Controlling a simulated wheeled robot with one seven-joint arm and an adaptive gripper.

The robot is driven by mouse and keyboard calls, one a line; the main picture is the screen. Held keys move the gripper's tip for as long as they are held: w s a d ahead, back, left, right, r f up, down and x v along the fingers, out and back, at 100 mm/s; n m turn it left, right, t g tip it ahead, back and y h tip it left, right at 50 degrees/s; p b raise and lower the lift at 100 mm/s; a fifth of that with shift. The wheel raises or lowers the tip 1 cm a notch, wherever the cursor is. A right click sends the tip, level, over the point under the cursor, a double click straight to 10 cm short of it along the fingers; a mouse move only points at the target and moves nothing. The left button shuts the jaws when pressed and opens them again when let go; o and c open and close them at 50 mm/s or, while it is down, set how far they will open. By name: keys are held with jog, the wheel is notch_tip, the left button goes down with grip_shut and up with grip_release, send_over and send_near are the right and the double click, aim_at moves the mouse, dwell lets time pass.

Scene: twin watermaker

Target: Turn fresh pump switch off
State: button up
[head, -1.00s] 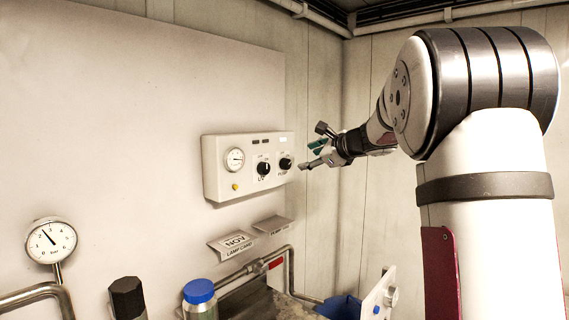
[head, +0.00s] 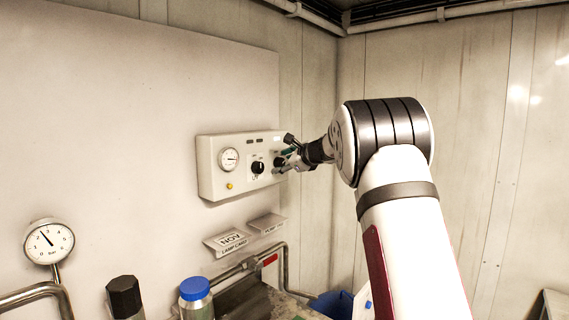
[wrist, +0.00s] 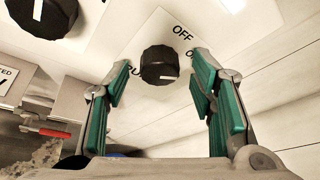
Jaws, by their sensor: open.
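The fresh pump switch (wrist: 160,66) is a black rotary knob on a white plate, with "OFF" printed beside it in the wrist view. Other lettering on the plate is partly covered by my fingers. My gripper (wrist: 160,92) is open, with one green-padded finger on each side of the knob and visible gaps to it. In the head view my gripper (head: 285,160) is at the right end of the control panel (head: 209,168) and partly hides the right-hand knob (head: 279,161).
A second black knob (head: 257,167) sits left of it, also in the wrist view (wrist: 42,14). The panel has a gauge (head: 228,159) and yellow button (head: 229,186).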

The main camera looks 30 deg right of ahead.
jog(key=c, duration=1.1)
jog(key=shift+c, duration=0.2)
jog(key=b, duration=0.3)
jog(key=shift+w+f+n, duration=0.1)
jog(key=shift+f+n, duration=0.1)
jog(key=shift+n, duration=0.2)
jog(key=shift+h+b, duration=0.3)
jog(key=shift+b, duration=0.25)
jog(key=n+b, duration=0.1)
jog(key=b, duration=0.4)
jog(key=n+t+b, duration=0.1)
jog(key=n+b, duration=0.1)
jog(key=b, duration=0.4)
jog(key=shift+a+f+t+h, duration=0.1)
jog(key=shift+f+t+h, duration=0.2)
jog(key=shift+f+h, duration=0.1)
jog(key=n+t+b, duration=0.1)
jog(key=n+b, duration=0.1)
jog(key=b, duration=0.7)
jog(key=n+t+b, duration=0.1)
jog(key=n+b, duration=0.2)
jog(key=b, duration=0.5)
jog(key=shift+f+t+h+b, duration=0.15)
jog(key=shift+t+h+b, duration=0.15)
jog(key=shift+h+b, duration=0.1)
jog(key=shift+n+b, duration=0.7)
jog(key=shift+b, duration=0.2)
jog(key=shift+c, duration=0.2)
